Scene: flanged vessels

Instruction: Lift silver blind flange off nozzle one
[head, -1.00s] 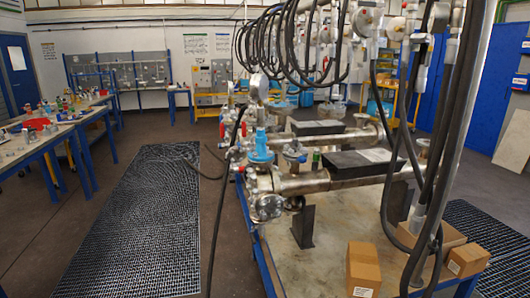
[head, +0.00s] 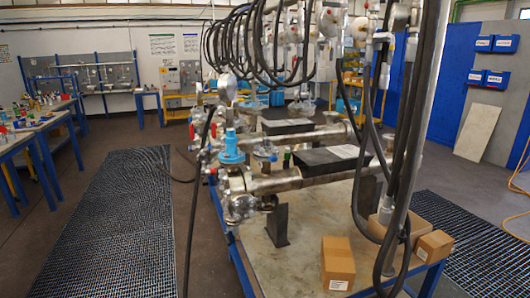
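Horizontal flanged vessels lie on a blue-framed bench in the head view. The nearest vessel (head: 300,178) is a silver pipe body with a round silver flanged end (head: 238,207) at its left. A blue valve or fitting (head: 231,147) stands upright above that end. A second silver vessel (head: 312,137) lies behind it. I cannot tell which nozzle is nozzle one or single out the silver blind flange at this size. Neither of my grippers is in view.
Two cardboard boxes, one in front (head: 338,262) and one at right (head: 434,246), sit on the bench's near end. Black hoses (head: 405,150) hang down over its right side. Floor gratings (head: 120,235) lie left and right. Cluttered work tables (head: 40,125) stand at left.

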